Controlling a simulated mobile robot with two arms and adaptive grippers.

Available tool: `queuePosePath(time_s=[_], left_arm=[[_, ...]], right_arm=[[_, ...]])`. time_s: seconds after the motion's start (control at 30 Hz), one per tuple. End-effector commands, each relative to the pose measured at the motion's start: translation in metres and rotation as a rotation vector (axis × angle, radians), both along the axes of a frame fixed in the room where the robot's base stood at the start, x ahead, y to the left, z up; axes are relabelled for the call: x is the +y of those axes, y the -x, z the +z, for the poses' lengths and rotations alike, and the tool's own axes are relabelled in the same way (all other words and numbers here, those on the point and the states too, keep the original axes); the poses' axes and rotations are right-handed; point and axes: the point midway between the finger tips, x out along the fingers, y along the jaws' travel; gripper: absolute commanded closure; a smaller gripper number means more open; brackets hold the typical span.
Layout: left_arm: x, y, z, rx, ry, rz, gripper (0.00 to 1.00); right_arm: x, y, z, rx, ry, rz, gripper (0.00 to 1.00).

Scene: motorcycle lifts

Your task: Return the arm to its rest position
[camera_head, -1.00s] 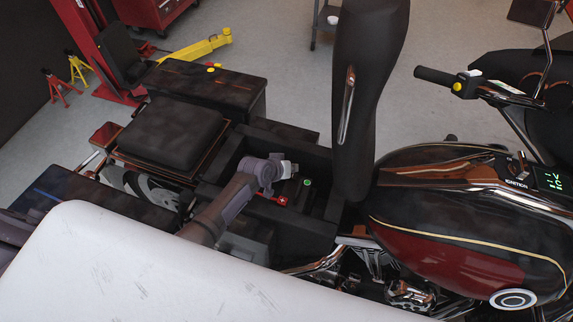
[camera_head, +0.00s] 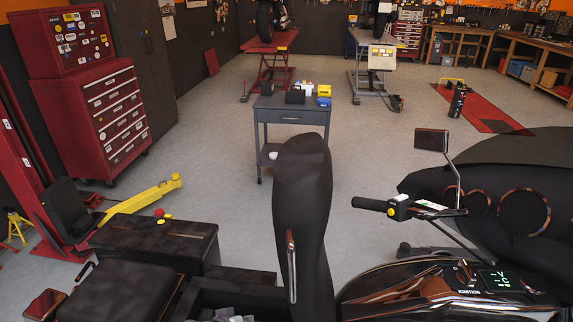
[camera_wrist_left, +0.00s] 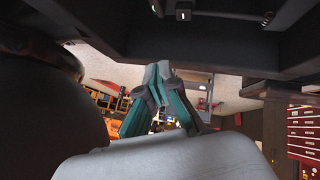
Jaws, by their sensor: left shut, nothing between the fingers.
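My left gripper (camera_wrist_left: 158,75) shows in the left wrist view with its teal-grey fingers together and nothing between them. Dark beams or panels lie above it in that view. In the head view only a small grey part of my left arm or gripper shows at the bottom edge, inside the open dark compartment (camera_head: 262,303) of the motorcycle. The raised black seat (camera_head: 302,210) stands upright just right of that compartment. The compartment's contents are hidden or cut off by the frame. My right gripper is not in view.
The motorcycle tank and display (camera_head: 490,280) and a handlebar grip (camera_head: 370,204) are at right. A dark side case (camera_head: 155,248) lies at left. A grey cart (camera_head: 290,115) and a red tool cabinet (camera_head: 95,110) stand beyond. Open floor lies between them.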

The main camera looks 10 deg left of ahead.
Motion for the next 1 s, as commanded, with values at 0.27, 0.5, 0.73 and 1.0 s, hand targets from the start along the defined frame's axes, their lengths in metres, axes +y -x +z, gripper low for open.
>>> queuePosePath(time_s=[0.27, 0.5, 0.73, 1.0], left_arm=[[0.006, 0.090, 0.019, 0.101, -0.156, -0.118, 1.00], [0.026, 0.165, 0.049, 0.200, -0.297, -0.190, 1.00], [0.042, 0.213, 0.075, 0.269, -0.379, -0.222, 1.00], [0.055, 0.245, 0.086, 0.331, -0.436, -0.242, 1.00]], right_arm=[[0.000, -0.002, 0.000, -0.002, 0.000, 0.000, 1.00], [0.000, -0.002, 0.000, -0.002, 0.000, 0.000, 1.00], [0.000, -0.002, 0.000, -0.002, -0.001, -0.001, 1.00], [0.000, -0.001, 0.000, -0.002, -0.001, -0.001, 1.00]])
